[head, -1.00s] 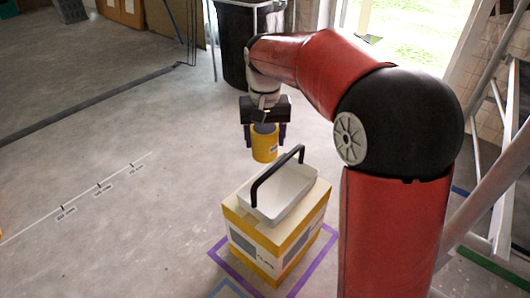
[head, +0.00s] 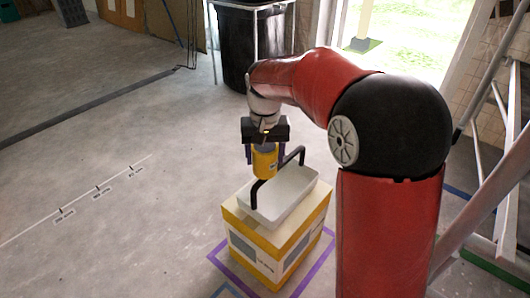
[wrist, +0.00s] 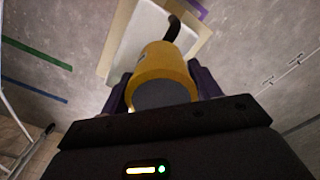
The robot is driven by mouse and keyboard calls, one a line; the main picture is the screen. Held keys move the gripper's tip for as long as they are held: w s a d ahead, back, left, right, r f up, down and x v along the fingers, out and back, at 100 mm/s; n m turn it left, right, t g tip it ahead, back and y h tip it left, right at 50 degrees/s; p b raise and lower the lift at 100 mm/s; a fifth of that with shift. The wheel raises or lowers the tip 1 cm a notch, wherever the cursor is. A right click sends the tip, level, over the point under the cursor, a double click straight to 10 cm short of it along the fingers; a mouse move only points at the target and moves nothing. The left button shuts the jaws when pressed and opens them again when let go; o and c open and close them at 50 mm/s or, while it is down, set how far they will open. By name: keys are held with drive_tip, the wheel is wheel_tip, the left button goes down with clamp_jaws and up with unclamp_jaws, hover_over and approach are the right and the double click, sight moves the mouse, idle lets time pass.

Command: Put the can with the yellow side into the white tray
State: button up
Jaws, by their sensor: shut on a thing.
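The can with the yellow side (head: 265,162) is held in my gripper (head: 264,158), which is shut on it. In the head view the can is above the white tray's (head: 287,203) far left part, near its black handle (head: 258,190). The can also shows in the wrist view (wrist: 165,70) between the purple fingers, with the tray (wrist: 140,35) beyond it. The can's grey end faces the wrist camera. The can hides part of the tray and handle, and I cannot tell how high it is above the tray.
The white tray stands on a yellow and white box (head: 262,252), inside a purple floor outline (head: 222,262). A black bin (head: 250,50) is at the back. A metal frame (head: 490,200) stands at the right. The floor to the left is clear.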

drive_tip(key=o, duration=1.1)
drive_tip(key=shift+o, duration=0.2)
wheel_tip(320, 180, up, 13)
drive_tip(key=p, duration=0.3)
drive_tip(key=s+d+r+t+p, duration=0.1)
drive_tip(key=s+d, duration=0.2)
drive_tip(key=s, duration=0.3)
drive_tip(key=s+d+r+t, duration=0.2)
drive_tip(key=s+d, duration=0.2)
drive_tip(key=s, duration=0.2)
drive_tip(key=s+d+f+t, duration=0.1)
drive_tip(key=s+d+f, duration=0.1)
drive_tip(key=s, duration=0.4)
drive_tip(key=s+d+f+t+p, duration=0.1)
drive_tip(key=s+d+f, duration=0.1)
drive_tip(key=s, duration=0.4)
drive_tip(key=shift+f+t, duration=0.3)
drive_tip(key=shift+f, duration=0.5)
